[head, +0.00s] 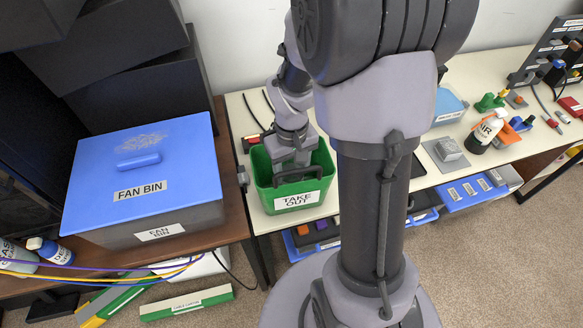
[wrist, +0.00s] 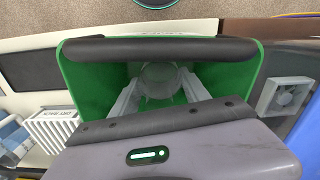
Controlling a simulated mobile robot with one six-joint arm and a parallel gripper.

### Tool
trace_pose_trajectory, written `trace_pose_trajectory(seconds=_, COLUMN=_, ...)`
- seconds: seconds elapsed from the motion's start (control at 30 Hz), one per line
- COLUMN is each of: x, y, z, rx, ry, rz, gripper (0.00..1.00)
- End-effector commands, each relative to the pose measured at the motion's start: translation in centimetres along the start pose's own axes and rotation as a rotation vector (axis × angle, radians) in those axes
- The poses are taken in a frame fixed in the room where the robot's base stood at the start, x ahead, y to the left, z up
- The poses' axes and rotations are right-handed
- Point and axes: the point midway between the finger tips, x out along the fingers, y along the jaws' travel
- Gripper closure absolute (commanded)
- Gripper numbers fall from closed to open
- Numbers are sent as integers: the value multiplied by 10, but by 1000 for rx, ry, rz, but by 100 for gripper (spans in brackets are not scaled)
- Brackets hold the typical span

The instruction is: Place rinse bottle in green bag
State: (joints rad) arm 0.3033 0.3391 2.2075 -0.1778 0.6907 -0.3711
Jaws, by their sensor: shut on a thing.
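The green bag (head: 263,197), with dark handles and a "TAKE OUT" label, stands open on the left end of the pale bench. Its green inner wall (wrist: 85,85) and a dark handle (wrist: 160,49) fill much of the wrist view. My gripper (head: 290,172) reaches down into the bag's mouth. In the wrist view its two pale fingers (wrist: 160,95) are shut on a pale grey round-topped thing, seemingly the rinse bottle (wrist: 158,77), inside the bag's opening. Its lower part is hidden, and I cannot tell whether it touches the bag's floor.
A blue-lidded fan bin (head: 140,170) stands on the brown table at left. A spray bottle (head: 485,132) and a grey block (head: 447,149) are on the bench at right.

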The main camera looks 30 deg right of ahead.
Motion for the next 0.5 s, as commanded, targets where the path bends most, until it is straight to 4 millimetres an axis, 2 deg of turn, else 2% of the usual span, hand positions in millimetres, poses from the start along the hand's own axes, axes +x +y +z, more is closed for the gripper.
trace_pose_trajectory(seconds=0.3, x=8, y=0, z=0, rx=0, ry=0, rz=0, gripper=93)
trace_pose_trajectory(seconds=0.33, x=7, y=0, z=0, rx=0, ry=0, rz=0, gripper=42)
trace_pose_trajectory(seconds=0.43, x=7, y=0, z=0, rx=0, ry=0, rz=0, gripper=23)
trace_pose_trajectory(seconds=0.5, x=6, y=0, z=0, rx=0, ry=0, rz=0, gripper=21)
